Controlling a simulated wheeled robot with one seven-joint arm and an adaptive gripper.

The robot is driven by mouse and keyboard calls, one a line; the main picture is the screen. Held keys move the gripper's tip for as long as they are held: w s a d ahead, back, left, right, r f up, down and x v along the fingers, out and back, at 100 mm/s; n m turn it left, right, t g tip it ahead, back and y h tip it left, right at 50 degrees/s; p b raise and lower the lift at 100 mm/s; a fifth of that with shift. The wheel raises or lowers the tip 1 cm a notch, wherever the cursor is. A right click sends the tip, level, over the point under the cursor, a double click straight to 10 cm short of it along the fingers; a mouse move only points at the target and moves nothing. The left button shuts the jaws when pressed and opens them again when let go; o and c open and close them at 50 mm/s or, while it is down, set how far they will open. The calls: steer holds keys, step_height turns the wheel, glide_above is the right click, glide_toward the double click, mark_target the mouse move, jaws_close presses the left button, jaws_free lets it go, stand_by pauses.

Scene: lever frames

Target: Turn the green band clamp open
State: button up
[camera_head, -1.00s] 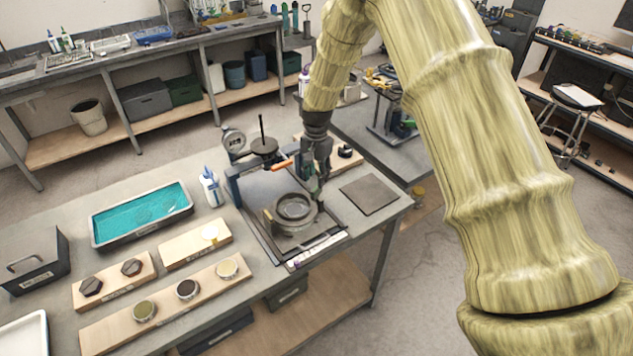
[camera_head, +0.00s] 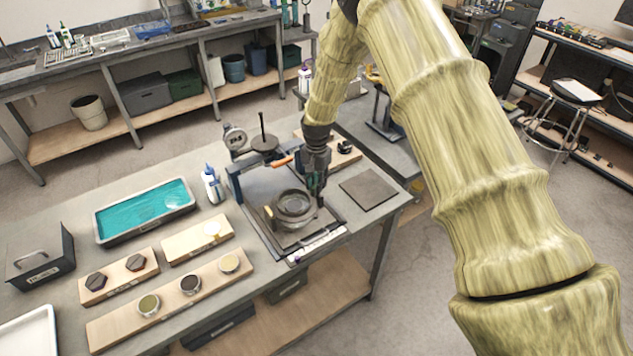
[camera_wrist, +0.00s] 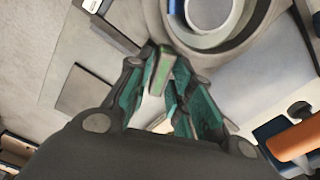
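The band clamp is a round grey ring (camera_head: 293,205) on a dark-framed plate on the table. It also shows at the top of the wrist view (camera_wrist: 215,25). Its short green lever (camera_wrist: 164,70) sticks out toward me, between my fingertips. My gripper (camera_wrist: 166,78) points down at the ring's right side, with a teal-padded finger on each side of the lever. The fingers are very close to it. I cannot tell whether both pads press on it. In the head view my gripper (camera_head: 318,190) hides most of the lever.
An orange handle (camera_head: 283,161) and a dial gauge (camera_head: 235,138) stand behind the clamp. A glue bottle (camera_head: 211,184) and a teal tray (camera_head: 145,212) are to the left. A flat grey plate (camera_head: 368,193) lies to the right. Wooden boards with pucks are at front left.

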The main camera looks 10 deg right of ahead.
jaws_close()
steer(key=shift+b, duration=0.35)
steer(key=shift+f+n+b, duration=0.2)
steer(key=shift+n+b, duration=0.7)
steer(key=shift+n, duration=0.2)
steer(key=n+b, duration=0.2)
steer(key=shift+n, duration=0.3)
steer(key=n+b, duration=0.2)
steer(key=n, duration=0.2)
steer(key=shift+d+r, duration=0.1)
steer(key=shift+r+n+b, duration=0.1)
steer(key=shift+n+b, duration=0.65)
steer(key=shift+n, duration=1.35)
